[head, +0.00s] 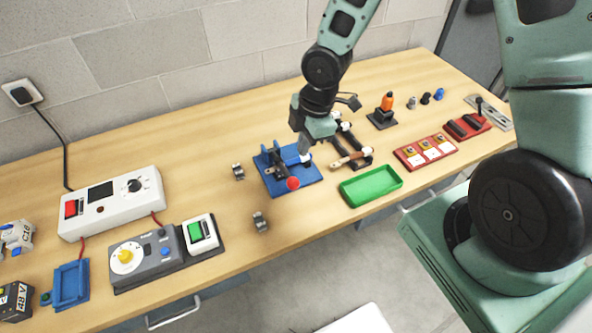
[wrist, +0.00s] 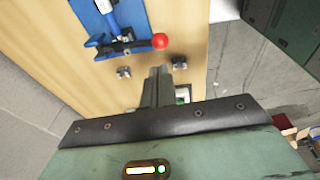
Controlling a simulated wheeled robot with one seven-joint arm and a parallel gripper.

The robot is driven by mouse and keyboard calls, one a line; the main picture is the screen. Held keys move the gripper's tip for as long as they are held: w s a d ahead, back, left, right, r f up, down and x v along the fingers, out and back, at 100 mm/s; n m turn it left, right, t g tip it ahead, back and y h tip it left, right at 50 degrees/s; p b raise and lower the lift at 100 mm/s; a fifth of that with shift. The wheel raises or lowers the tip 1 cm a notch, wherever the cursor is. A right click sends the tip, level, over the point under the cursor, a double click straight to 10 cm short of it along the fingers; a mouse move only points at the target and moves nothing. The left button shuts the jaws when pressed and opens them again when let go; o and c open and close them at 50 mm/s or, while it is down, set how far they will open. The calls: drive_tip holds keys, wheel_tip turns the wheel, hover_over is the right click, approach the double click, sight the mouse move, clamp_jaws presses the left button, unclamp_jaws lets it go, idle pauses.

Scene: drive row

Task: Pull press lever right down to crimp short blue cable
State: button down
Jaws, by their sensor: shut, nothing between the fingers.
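The press (head: 276,162) is dark metal on a blue base plate (head: 307,178) near the middle of the bench. Its lever ends in a red ball knob (head: 293,183), at the plate's front side. In the wrist view the red knob (wrist: 160,41) sticks out past the edge of the blue plate (wrist: 90,18). My gripper (head: 305,157) hangs over the press area, pointing down. In the wrist view my gripper's fingers (wrist: 160,72) are together and empty, apart from the knob. A blue and white piece (wrist: 106,8) shows at the press; I cannot tell whether it is the short blue cable.
Small metal clips (head: 260,221) stand left of the press. A green tray (head: 371,186) and a rack with a wooden-handled tool (head: 350,160) are close on the right. A white power box (head: 112,203) and a grey control panel (head: 146,257) stand left.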

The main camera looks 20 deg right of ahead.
sight(294, 180)
drive_tip(key=f, duration=0.3)
drive_tip(key=a+f+p, duration=0.1)
drive_tip(key=f, duration=0.3)
drive_tip(key=f+p, duration=0.1)
drive_tip(key=f, duration=0.2)
drive_tip(key=shift+w+a+f, duration=0.25)
drive_tip(key=shift+w+a, duration=0.05)
drive_tip(key=shift+w, duration=0.1)
